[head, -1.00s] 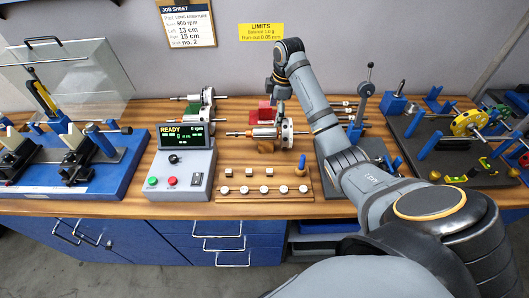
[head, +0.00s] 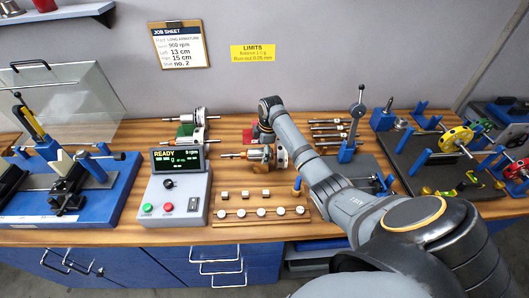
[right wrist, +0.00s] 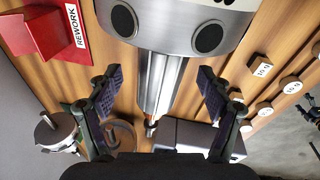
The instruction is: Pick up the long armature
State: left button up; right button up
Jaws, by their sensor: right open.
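An armature (head: 258,155) with a copper-coloured body, thin steel shaft and light end disc rests level on a wooden support on the bench. In the right wrist view its shaft (right wrist: 160,85) and the large holed disc (right wrist: 185,22) show. My right gripper (head: 266,137) is just above it, partly hidden by my arm. In the right wrist view the right gripper (right wrist: 158,88) is open, with one finger on each side of the shaft, apart from it. A second armature (head: 198,118) lies behind by a green stand. My left gripper is out of view.
The red REWORK bin (right wrist: 52,28) is close to the gripper. The READY console (head: 180,190) stands left of the armature; a wooden board with weights (head: 262,222) lies in front. The balancing stand (head: 65,185) is at left, the grey fixture board (head: 440,175) at right.

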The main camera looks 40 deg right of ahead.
jog(key=c, duration=0.9)
grip_shut()
jog(key=shift+r, duration=0.15)
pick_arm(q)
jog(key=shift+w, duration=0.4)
pick_arm(e)
jog(key=shift+w, duration=0.1)
